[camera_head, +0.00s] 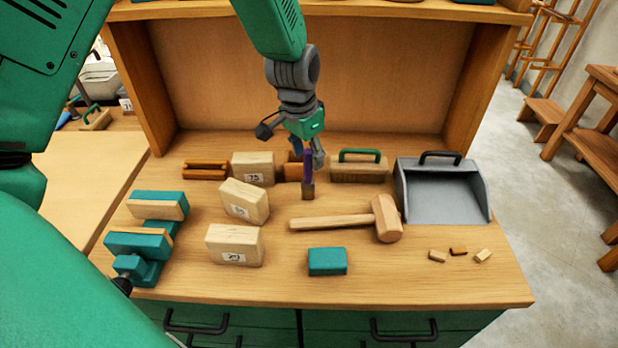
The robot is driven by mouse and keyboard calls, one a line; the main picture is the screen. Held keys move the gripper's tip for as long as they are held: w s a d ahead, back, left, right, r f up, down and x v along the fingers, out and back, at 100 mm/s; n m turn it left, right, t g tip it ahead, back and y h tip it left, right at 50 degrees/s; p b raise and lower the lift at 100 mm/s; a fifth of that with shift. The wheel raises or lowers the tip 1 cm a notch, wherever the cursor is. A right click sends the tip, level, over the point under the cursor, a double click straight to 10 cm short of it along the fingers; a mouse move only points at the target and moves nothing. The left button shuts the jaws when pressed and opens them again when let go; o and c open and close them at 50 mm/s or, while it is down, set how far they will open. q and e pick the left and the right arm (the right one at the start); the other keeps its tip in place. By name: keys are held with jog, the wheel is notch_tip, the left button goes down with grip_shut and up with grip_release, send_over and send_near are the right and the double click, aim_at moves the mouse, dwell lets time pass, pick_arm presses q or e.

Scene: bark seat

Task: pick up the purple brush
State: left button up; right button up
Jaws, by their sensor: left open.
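The purple brush (307,168) stands about upright over the middle of the bench, its handle up and its brown bristle end down. My left gripper (307,153) is directly above it, pointing down, with its fingers apart on either side of the upper handle. The jaws are open, and I cannot tell whether a finger touches the handle. The top of the handle is partly hidden by the gripper. My right gripper is not in view.
A wooden mallet (335,221) and a teal block (327,261) lie in front. Wooden blocks (244,201) and a teal clamp-like tool (140,245) are left. A grey dustpan (443,192) is right. A brown block (293,170) is close behind the brush.

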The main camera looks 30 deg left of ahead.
aim_at(310, 171)
pick_arm(q)
notch_tip(310, 171, down, 4)
jog(key=shift+d+f, duration=0.15)
jog(key=shift+f, duration=0.05)
jog(key=shift+w+f, duration=0.1)
jog(key=shift+f, duration=0.2)
jog(key=shift+r, duration=0.1)
grip_shut()
notch_tip(310, 171, up, 10)
